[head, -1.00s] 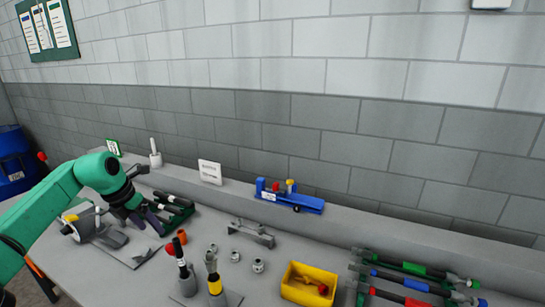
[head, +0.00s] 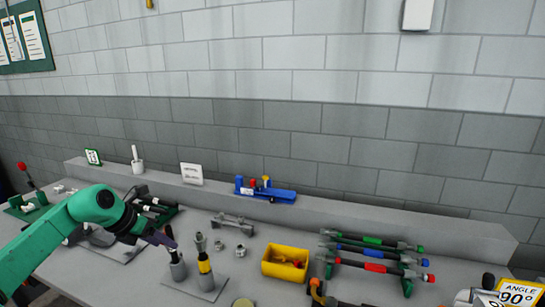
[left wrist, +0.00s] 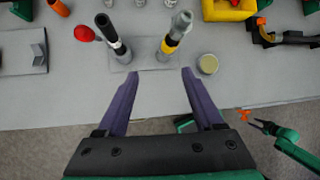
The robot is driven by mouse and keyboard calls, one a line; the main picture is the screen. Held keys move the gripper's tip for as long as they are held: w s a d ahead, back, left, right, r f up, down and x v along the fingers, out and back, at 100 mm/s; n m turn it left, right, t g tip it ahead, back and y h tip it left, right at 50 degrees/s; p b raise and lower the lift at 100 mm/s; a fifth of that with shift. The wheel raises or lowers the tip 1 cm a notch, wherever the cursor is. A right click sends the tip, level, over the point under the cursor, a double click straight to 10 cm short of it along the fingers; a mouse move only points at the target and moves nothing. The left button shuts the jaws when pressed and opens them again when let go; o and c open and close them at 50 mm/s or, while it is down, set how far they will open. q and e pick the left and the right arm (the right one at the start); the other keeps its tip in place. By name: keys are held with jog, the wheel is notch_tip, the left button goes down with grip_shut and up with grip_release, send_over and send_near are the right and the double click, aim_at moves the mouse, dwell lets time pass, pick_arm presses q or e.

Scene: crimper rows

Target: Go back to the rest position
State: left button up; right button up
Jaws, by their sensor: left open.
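My left gripper (head: 163,237) is open and empty, its arm coming in from the left. In the left wrist view its two purple fingers (left wrist: 159,72) stand wide apart with nothing between the tips. Just beyond them, a grey stand holds two upright tools, one with a black handle (left wrist: 112,38) and one with a yellow band (left wrist: 172,40). These tools also show in the head view, the yellow-banded one (head: 204,264) standing right of the gripper.
A yellow bin (head: 286,263) and a rack of coloured-handled tools (head: 375,254) stand to the right. A blue fixture (head: 266,191) sits on the back ledge. A green tray (head: 158,212) lies behind the gripper. An angle sign (head: 518,294) is at the lower right corner.

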pick_arm(q)
jog(key=d+r+n+t+h, duration=0.3)
jog(key=d+n+t+h, duration=0.15)
jog(key=d, duration=0.75)
jog(key=d+r+n+t+h, duration=0.35)
jog(key=d+n+t, duration=0.2)
jog(key=d, duration=0.75)
jog(key=s+a+f+n+g+y, duration=0.1)
jog(key=s+a+f+n+y, duration=0.3)
jog(key=a+f+n+y, duration=0.45)
jog(key=s+a+f+n+y, duration=0.3)
jog(key=s+a+n, duration=0.15)
jog(key=n, duration=0.65)
jog(key=s+a+f+n+g, duration=0.2)
jog(key=s+f+n+g, duration=0.4)
jog(key=s, duration=0.5)
jog(key=s+a+f+n+g, duration=0.25)
jog(key=s+f+g, duration=0.25)
jog(key=s+f, duration=0.45)
jog(key=s+f+m+g, duration=0.1)
jog(key=s+f, duration=0.1)
jog(key=f, duration=0.8)
jog(key=s+f, duration=0.2)
jog(key=f, duration=0.8)
jog(key=s+a+f+g, duration=0.1)
jog(key=s+a+f, duration=0.2)
jog(key=s+f, duration=1.3)
jog(key=shift+s+a, duration=0.15)
jog(key=shift+s, duration=0.3)
